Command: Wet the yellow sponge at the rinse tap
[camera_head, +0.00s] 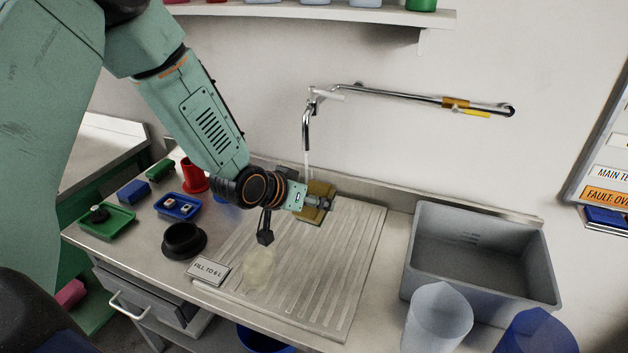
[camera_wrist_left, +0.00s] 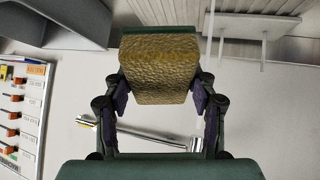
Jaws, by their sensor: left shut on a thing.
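My left gripper (camera_head: 318,203) is shut on the yellow sponge (camera_head: 319,189), above the ribbed drainboard. In the left wrist view the sponge (camera_wrist_left: 160,62) sits between the two fingers of the gripper (camera_wrist_left: 160,88); its face looks dark, mottled yellow-brown, with a green strip along one edge. The chrome rinse tap (camera_head: 306,125) is on the wall behind. A thin pale stream (camera_head: 307,163) runs down from its spout to the sponge's top, seemingly meeting it. The gripper hides part of the sponge. My right gripper is not in view.
A grey basin (camera_head: 480,215) stands right of the drainboard (camera_head: 345,265). Frosted (camera_head: 438,318) and blue (camera_head: 537,333) containers are at front right. A black ring-shaped holder (camera_head: 184,240), a "FILL TO" sign (camera_head: 208,269), a blue tray (camera_head: 178,207) and a red funnel-like cup (camera_head: 194,176) lie left.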

